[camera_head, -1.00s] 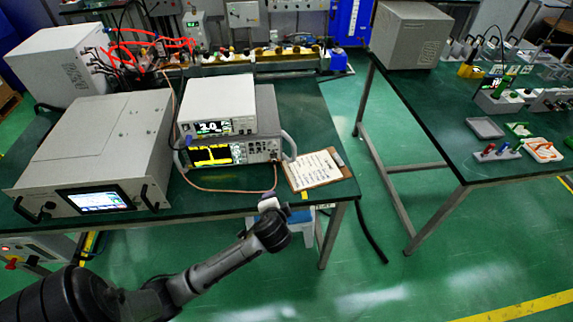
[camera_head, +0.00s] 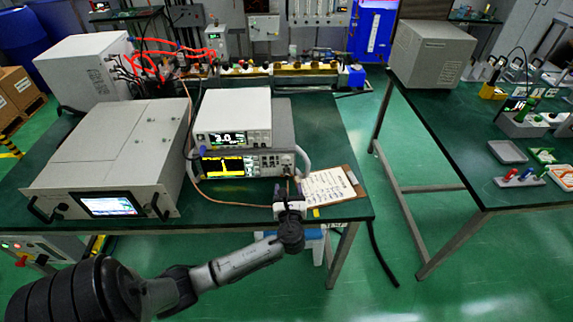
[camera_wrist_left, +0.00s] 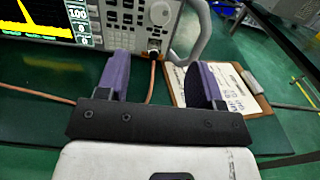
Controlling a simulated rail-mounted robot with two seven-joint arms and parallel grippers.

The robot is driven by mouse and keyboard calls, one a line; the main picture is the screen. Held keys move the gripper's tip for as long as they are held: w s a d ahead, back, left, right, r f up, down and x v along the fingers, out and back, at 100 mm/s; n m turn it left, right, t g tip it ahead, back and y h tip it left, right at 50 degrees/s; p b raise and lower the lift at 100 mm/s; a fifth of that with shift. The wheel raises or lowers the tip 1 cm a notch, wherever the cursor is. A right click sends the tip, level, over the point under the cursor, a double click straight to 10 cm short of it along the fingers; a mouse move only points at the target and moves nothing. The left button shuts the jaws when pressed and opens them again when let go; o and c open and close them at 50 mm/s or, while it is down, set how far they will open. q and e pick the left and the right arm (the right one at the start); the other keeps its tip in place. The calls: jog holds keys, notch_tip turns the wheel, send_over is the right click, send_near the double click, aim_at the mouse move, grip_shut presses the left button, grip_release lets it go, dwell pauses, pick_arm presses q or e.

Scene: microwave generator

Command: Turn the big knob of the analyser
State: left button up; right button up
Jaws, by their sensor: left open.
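The analyser (camera_head: 243,165) is a light-grey instrument with a yellow trace on its screen, under a smaller white unit on the left table. Its big round knob (camera_wrist_left: 160,12) is at the top of the left wrist view, above a socket with a copper-coloured cable. In the head view the knob is too small to make out clearly. My left gripper (camera_head: 289,192) is in front of the analyser's right end. In the left wrist view the purple fingers of the gripper (camera_wrist_left: 158,75) are wide apart and empty, below the knob and not touching it. My right gripper is not in view.
A clipboard (camera_head: 328,187) lies right of the analyser, close behind the right finger in the wrist view. The cable (camera_head: 230,205) loops along the table front. A large grey rack unit (camera_head: 115,160) stands left. Open floor separates the two tables.

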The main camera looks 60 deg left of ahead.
aim_at(286, 162)
pick_arm(q)
jog(key=b+x, duration=0.2)
jog(key=x, duration=1)
jog(key=c, duration=0.9)
jog(key=shift+r+n, duration=0.15)
jog(key=shift+n, duration=0.35)
jog(key=n, duration=0.3)
jog(key=shift+p, duration=0.3)
